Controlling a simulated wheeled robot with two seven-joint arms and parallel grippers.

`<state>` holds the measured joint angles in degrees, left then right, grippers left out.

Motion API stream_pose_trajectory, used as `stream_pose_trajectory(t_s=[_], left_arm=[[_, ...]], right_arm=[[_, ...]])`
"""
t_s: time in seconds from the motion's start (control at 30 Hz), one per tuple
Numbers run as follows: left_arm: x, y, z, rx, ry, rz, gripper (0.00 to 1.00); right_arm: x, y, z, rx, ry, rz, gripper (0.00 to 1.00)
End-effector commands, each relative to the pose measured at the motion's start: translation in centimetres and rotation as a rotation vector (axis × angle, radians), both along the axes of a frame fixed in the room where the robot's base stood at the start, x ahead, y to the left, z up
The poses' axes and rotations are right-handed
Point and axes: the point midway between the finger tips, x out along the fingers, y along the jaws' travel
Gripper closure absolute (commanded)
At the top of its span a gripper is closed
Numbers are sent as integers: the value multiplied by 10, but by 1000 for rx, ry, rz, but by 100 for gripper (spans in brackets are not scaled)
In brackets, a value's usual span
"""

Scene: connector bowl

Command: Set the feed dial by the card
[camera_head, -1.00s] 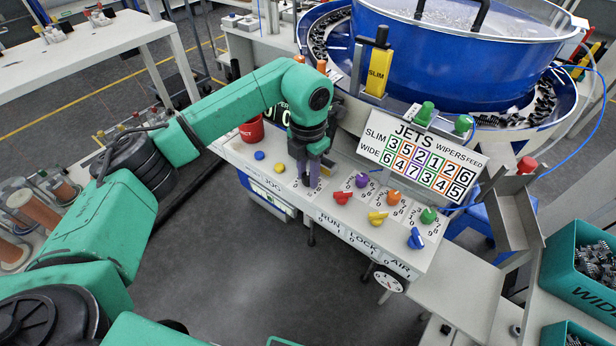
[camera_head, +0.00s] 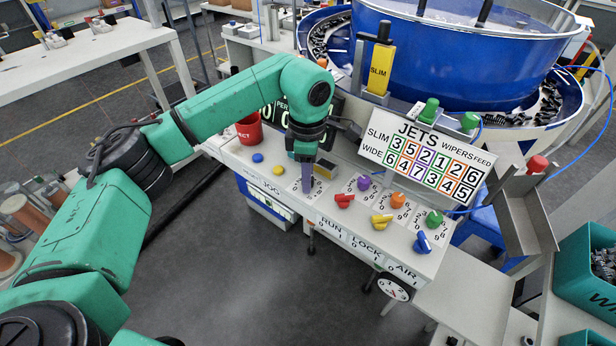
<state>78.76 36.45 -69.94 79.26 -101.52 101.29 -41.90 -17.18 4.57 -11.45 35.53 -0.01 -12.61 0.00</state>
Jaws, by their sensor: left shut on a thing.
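My left gripper (camera_head: 307,188) points down at the leftmost of the row of numbered dials on the white panel. It is shut on that dial's knob, which its fingers mostly hide, so I cannot read its setting. The purple dial (camera_head: 364,183), orange dial (camera_head: 397,200) and green dial (camera_head: 433,218) follow to the right, each on a numbered plate. The white card (camera_head: 427,158) stands behind them, with SLIM and WIDE rows under JETS, WIPERS and FEED. My right gripper is not in view.
Red (camera_head: 344,201), yellow (camera_head: 381,221) and blue (camera_head: 422,242) switches line the front edge, close to the dials. A teal bin (camera_head: 587,262) stands at right.

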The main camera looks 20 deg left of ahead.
Motion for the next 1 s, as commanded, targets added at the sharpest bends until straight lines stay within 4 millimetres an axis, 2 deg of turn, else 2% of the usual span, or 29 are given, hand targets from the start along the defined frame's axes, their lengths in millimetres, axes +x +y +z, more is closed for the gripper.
stream_pose_trajectory(t_s=[0.4, 0.9, 0.93, 1.0], left_arm=[[3, 0, 5, -4, -12, -182, 100], [3, 0, 5, -4, -13, -201, 100], [3, 0, 5, -5, -14, -201, 59], [3, 0, 5, -4, -11, -201, 36]], right_arm=[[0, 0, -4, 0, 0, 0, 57], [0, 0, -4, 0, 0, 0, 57], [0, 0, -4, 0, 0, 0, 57], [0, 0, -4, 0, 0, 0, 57]])
